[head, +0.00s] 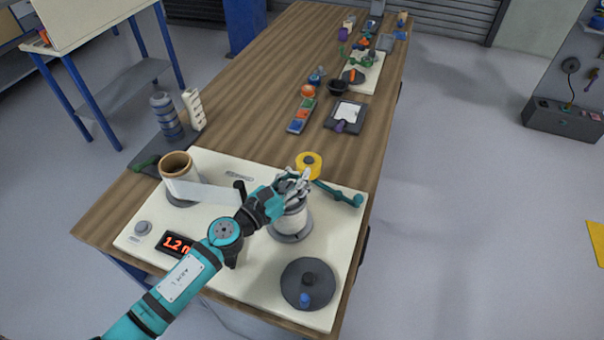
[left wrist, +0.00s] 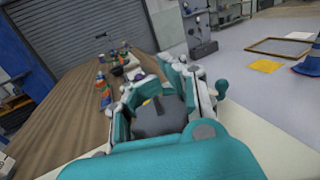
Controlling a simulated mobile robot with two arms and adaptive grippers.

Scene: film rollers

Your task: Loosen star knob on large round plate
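A dark grey round plate (head: 294,273) lies at the lower right of the cream panel (head: 250,285) in the head view. A small dark knob with a blue part (head: 305,298) stands on it; its star shape is too small to confirm. My left gripper (head: 299,181) is behind this plate, over the top of a white roller (head: 291,220). In the left wrist view my left gripper (left wrist: 160,88) has its fingers spread apart, with a dark grey surface between them. Whether they touch the roller's top, I cannot tell. My right gripper is not in view.
A film roll (head: 180,168) stands at the panel's left, its pale strip running toward the roller. A yellow round part (head: 309,158) and a teal lever (head: 343,193) are close behind the gripper. Small tools and trays lie farther along the wooden table (head: 250,110).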

